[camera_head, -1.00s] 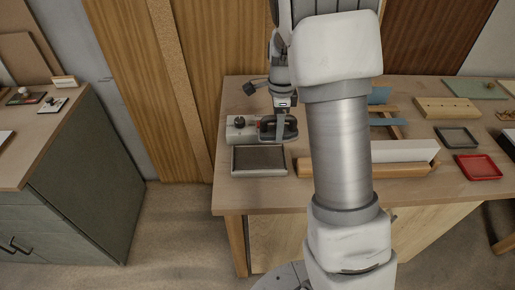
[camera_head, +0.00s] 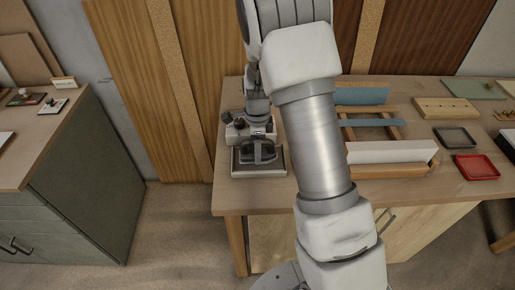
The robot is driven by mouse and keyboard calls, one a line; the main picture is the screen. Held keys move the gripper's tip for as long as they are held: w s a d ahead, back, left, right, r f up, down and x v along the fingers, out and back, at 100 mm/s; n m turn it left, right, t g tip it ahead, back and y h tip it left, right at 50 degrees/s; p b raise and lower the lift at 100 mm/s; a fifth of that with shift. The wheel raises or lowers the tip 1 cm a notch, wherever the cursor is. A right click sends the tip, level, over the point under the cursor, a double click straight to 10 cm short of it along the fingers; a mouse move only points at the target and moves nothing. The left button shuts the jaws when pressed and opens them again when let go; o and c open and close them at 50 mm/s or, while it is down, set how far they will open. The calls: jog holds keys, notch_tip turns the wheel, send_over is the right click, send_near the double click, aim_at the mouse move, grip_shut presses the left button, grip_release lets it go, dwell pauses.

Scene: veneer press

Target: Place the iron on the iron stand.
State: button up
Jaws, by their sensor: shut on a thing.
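The iron (camera_head: 263,154) is dark with a loop-like handle and hangs in my gripper (camera_head: 258,137). My gripper is shut on it, seen from above with the fingers pointing down. The iron stand is a flat grey rectangular tray with a dark inner surface (camera_head: 240,169) near the table's front left edge. The iron is over the stand's middle and hides part of it. I cannot tell whether the iron touches the stand or hovers just above it.
A light grey box with knobs (camera_head: 233,131) stands right behind the stand. My arm hides the table's middle.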

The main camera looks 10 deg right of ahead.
jog(key=shift+f, duration=0.15)
jog(key=o, duration=1.4)
